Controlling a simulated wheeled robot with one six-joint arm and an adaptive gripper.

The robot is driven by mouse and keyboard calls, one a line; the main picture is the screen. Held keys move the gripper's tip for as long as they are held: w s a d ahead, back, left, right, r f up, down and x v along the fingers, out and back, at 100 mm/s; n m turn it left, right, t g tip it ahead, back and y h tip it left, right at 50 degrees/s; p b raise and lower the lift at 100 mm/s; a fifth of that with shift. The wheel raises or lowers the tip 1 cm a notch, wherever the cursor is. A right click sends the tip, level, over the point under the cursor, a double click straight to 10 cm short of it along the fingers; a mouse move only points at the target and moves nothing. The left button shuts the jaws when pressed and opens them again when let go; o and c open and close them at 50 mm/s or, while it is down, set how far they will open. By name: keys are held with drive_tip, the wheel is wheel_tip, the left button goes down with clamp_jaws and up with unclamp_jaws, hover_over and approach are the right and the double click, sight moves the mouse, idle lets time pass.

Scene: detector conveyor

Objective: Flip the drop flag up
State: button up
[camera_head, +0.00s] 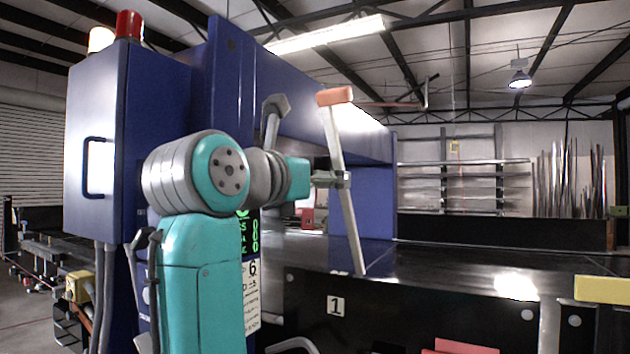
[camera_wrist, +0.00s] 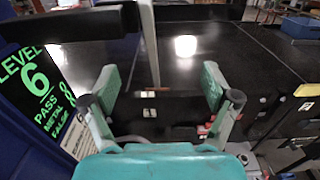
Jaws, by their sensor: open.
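The drop flag looks to be the pale, slender bar (camera_head: 345,195) with an orange-red block (camera_head: 335,96) at its top. It stands nearly upright in the head view, its top leaning left and its foot at the near belt edge. My gripper (camera_head: 335,180) is level with the bar's middle and overlaps it there. In the wrist view, the pale bar (camera_wrist: 150,45) shows between the open fingers of my gripper (camera_wrist: 160,78), nearer the left one. No finger is seen closed on it. I cannot tell whether either finger touches the bar.
A blue detector arch (camera_head: 300,75) and cabinet (camera_head: 125,140) stand close behind my arm. The dark belt (camera_head: 440,262) extends right and looks bare. A green-lit display (camera_wrist: 35,85) is at the wrist view's left. A yellow block (camera_head: 600,289) sits at the right edge.

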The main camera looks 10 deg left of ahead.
drive_tip(key=shift+s, duration=0.1)
drive_tip(key=v, duration=1.1)
drive_tip(key=shift+s+a, duration=0.15)
drive_tip(key=shift+s, duration=0.25)
